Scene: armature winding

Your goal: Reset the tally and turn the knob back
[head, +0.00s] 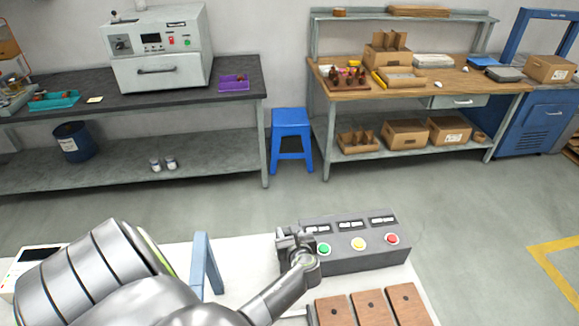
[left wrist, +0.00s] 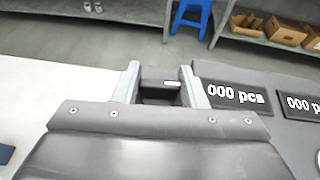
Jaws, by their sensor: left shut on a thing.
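A dark grey tally box (head: 345,262) stands on the white table in the head view. It has three black displays above a green button (head: 324,249), a yellow button (head: 358,244) and a red button (head: 392,239). In the left wrist view the first display (left wrist: 235,94) reads 000 pcs and the second (left wrist: 303,104), cut off by the edge, starts with 000. My left gripper (head: 288,236) is at the box's left end. In the left wrist view its fingers (left wrist: 160,92) are shut on a dark knob (left wrist: 158,84) with a white mark. The knob is mostly hidden in the head view.
Three brown wooden blocks (head: 370,308) lie in front of the box. A blue frame (head: 203,265) stands left of my gripper, and a white device (head: 30,262) is at the far left. Benches and a blue stool (head: 291,126) stand beyond open floor.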

